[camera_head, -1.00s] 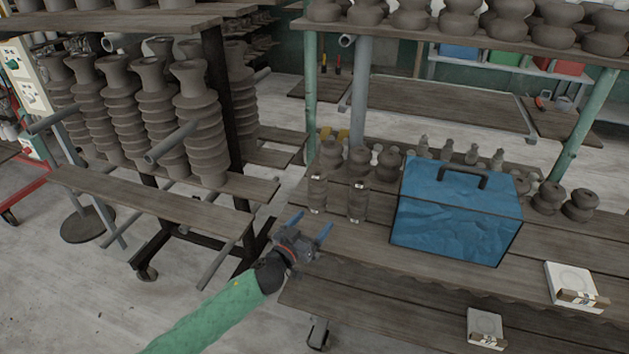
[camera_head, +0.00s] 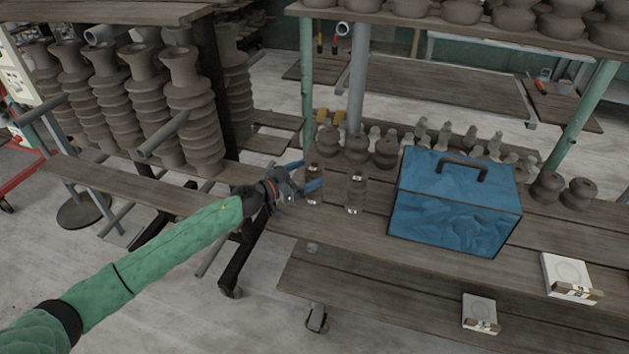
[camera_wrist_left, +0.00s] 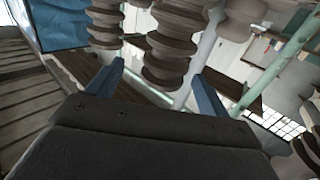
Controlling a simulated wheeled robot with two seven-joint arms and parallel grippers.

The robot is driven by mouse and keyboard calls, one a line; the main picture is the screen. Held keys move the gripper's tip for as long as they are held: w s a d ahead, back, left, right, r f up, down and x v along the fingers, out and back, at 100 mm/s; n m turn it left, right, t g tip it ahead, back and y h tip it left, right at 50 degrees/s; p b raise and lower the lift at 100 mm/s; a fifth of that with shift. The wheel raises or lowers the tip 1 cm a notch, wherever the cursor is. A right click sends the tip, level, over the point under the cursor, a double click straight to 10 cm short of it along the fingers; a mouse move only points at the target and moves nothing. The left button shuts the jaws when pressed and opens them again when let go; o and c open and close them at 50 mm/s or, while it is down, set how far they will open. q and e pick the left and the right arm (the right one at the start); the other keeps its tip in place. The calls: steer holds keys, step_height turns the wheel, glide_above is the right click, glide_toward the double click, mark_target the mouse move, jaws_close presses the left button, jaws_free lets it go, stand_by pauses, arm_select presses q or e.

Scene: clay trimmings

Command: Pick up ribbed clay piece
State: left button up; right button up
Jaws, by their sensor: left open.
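Two small ribbed clay pieces stand upright on the plank shelf left of the blue box. The left one (camera_head: 314,194) is partly hidden by my left gripper (camera_head: 313,173); the other ribbed piece (camera_head: 356,193) stands to its right, clear of the fingers. My left gripper is open, with its blue fingers pointing at the left piece. In the left wrist view, one ribbed piece (camera_wrist_left: 167,45) shows between the open fingers (camera_wrist_left: 157,70), and another (camera_wrist_left: 105,22) is outside the left finger. I cannot tell whether the fingers touch the piece. My right gripper is not in view.
A blue box (camera_head: 455,215) with a handle stands right of the ribbed pieces. Several small clay pots (camera_head: 385,150) stand behind them. A rack with tall ribbed clay pieces (camera_head: 190,110) is at left. A green post (camera_head: 307,85) rises behind. White boxed items (camera_head: 568,274) lie at lower right.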

mark_target(320, 165)
arm_select(q)
steer(key=shift+w+p+x, duration=0.25)
steer(key=shift+p+x, duration=0.4)
steer(key=shift+x, duration=2.05)
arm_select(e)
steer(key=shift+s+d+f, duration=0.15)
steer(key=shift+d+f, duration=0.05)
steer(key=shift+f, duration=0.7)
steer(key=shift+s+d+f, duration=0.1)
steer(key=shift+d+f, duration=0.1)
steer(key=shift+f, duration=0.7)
arm_select(q)
steer(key=shift+a+r, duration=0.15)
steer(key=shift+a, duration=0.05)
steer(key=shift+c, duration=0.2)
jaws_close()
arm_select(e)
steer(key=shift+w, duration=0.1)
